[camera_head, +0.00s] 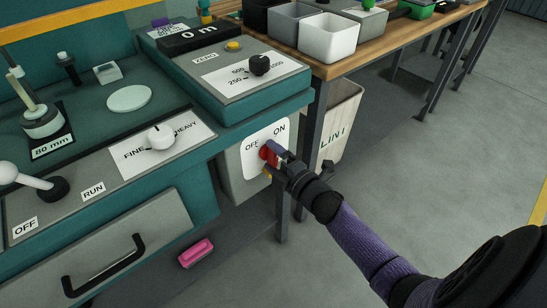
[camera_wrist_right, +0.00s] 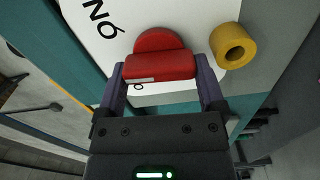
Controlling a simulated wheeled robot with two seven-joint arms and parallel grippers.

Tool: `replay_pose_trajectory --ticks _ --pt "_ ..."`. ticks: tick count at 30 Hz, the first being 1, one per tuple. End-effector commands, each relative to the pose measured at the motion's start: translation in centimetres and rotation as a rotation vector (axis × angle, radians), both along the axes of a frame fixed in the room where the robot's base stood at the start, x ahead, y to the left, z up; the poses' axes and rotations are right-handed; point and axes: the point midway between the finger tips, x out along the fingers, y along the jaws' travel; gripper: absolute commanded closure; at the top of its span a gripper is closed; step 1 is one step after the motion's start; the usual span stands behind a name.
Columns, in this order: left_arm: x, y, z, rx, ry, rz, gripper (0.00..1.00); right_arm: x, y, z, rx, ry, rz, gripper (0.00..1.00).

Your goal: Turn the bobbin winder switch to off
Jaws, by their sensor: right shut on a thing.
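The bobbin winder switch is a red knob (camera_wrist_right: 160,62) on a white plate (camera_head: 259,143) marked OFF and ON, on the grey box at the machine's right end. In the right wrist view, its grip bar lies across between my right gripper's (camera_wrist_right: 162,82) two fingers, with a pale mark near the bar's left end. My right gripper (camera_head: 272,155) is shut on this red knob in the head view. The fingers hide part of the plate and lettering, so I cannot tell for sure which word the knob points to. My left gripper is not in view.
A yellow ring (camera_wrist_right: 234,46) sits close beside the knob. A FINE/HEAVY dial (camera_head: 160,137) and a lever (camera_head: 45,186) stand on the panel to the left. A wooden bench (camera_head: 345,70) with bins is behind. A pink block (camera_head: 196,253) lies low; the floor at right is free.

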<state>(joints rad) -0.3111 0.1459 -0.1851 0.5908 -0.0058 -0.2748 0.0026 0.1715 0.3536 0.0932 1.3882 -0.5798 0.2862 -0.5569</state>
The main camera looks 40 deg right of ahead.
Motion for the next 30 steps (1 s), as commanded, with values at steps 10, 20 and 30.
replay_pose_trajectory --ticks 10,20,30 --pt "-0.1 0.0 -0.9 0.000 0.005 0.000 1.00 0.0 0.0 -0.5 -0.326 -0.022 -0.001 0.71" --pt "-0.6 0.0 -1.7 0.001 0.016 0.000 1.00 0.0 -0.1 -0.7 -0.614 -0.044 0.001 0.71" --pt "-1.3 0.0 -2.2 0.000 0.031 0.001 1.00 -0.1 -0.2 -0.8 -0.814 -0.059 0.001 0.71"
